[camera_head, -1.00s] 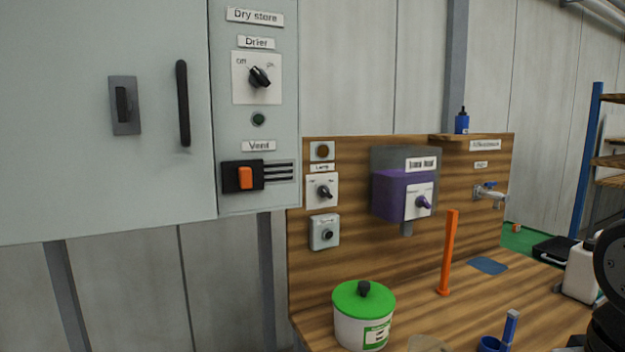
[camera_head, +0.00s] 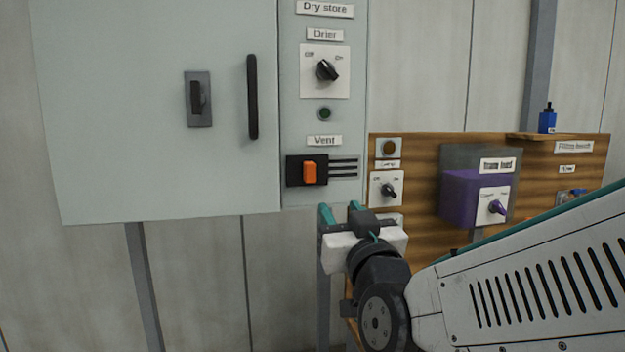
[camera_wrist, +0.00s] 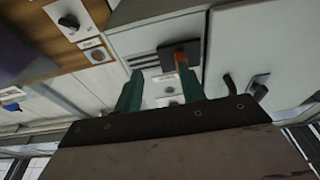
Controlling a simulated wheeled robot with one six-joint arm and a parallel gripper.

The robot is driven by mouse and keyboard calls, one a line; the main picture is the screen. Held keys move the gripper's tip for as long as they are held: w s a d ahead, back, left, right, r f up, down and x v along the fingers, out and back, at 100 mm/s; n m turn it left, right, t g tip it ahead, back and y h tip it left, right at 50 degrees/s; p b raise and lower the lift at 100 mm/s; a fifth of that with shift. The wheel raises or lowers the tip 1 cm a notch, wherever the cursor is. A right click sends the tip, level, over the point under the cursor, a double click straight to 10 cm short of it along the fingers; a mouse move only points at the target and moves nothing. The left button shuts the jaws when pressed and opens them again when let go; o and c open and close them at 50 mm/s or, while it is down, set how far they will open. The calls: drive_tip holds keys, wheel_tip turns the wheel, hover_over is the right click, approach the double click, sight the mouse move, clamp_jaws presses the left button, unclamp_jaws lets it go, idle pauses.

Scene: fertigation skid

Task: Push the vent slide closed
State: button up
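The vent slide is an orange knob (camera_head: 309,172) on a black plate (camera_head: 293,171), under the "Vent" label on the grey dry store cabinet. Thin black slots (camera_head: 343,168) show to the right of the plate. In the wrist view the orange knob (camera_wrist: 180,57) lies beyond the fingertips, close to the finger on the right. My gripper (camera_head: 340,208) is just below the vent and to its right in the head view, pointing up at the cabinet. It also shows in the wrist view (camera_wrist: 163,85), its two teal fingers apart with nothing between them. I cannot tell whether a finger touches the knob.
The cabinet has a dark handle (camera_head: 252,97), a latch (camera_head: 198,98) and a drier switch (camera_head: 326,70) above the vent. A wooden panel (camera_head: 425,200) with a lamp switch (camera_head: 388,190) and a purple box (camera_head: 468,197) stands to the right, partly behind my arm.

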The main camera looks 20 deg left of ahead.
sight(311, 176)
drive_tip(key=shift+t+y, duration=0.5)
drive_tip(key=shift+t, duration=0.4)
drive_tip(key=w+a+r, duration=0.1)
drive_tip(key=a, duration=0.1)
drive_tip(key=w+a+r, duration=0.1)
drive_tip(key=a+r, duration=0.1)
drive_tip(key=w+a+r, duration=0.1)
drive_tip(key=w+a, duration=0.1)
drive_tip(key=shift+a+r, duration=0.2)
drive_tip(key=shift+a, duration=0.05)
clamp_jaws()
